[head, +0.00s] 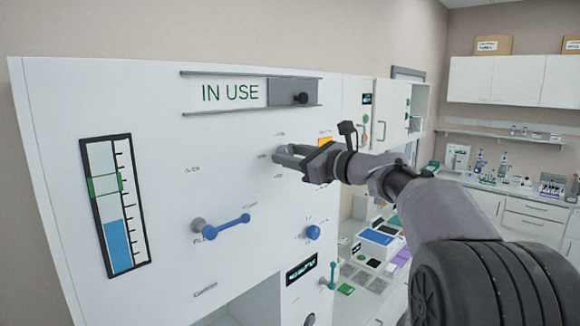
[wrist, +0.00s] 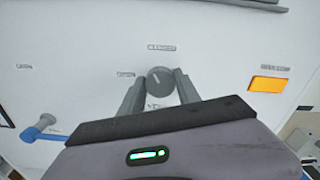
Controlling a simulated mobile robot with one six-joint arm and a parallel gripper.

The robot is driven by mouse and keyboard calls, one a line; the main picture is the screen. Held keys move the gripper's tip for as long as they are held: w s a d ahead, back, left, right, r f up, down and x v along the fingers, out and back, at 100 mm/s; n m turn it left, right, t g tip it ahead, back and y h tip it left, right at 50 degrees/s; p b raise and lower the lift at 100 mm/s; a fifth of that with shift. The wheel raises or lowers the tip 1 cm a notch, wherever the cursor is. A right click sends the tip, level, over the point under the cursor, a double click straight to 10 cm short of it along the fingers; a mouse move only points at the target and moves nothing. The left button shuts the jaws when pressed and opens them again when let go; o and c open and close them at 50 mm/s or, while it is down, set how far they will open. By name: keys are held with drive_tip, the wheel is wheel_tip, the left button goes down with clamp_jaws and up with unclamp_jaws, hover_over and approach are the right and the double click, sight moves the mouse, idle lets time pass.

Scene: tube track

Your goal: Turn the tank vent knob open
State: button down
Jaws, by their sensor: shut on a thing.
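The vent knob (wrist: 160,81) is a round dark grey knob with a pale pointer line on the white panel (head: 160,120), seen between my fingers in the wrist view. The pointer line leans up and to the left. Small labels stand around it, too blurred to read. My gripper (head: 283,154) reaches the panel from the right and is shut on the knob, one finger on each side. In the head view the knob is hidden by the fingers.
A level gauge (head: 115,205) with blue fill and a green band is at the left. A blue lever (head: 225,228) and a blue knob (head: 313,232) sit below my gripper. An IN USE sign (head: 230,93) is above. An amber plate (wrist: 268,85) is right of the knob.

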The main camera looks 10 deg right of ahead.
drive_tip(key=n+b, duration=0.8)
drive_tip(key=n, duration=0.3)
drive_tip(key=shift+f+n, duration=0.1)
drive_tip(key=shift+n, duration=0.3)
idle(0.4)
drive_tip(key=c, duration=0.9)
unclamp_jaws()
drive_tip(key=shift+o, duration=0.2)
drive_tip(key=b+v, duration=0.4)
drive_tip(key=v, duration=1.3)
drive_tip(key=shift+s, duration=0.2)
drive_tip(key=shift+d, duration=0.1)
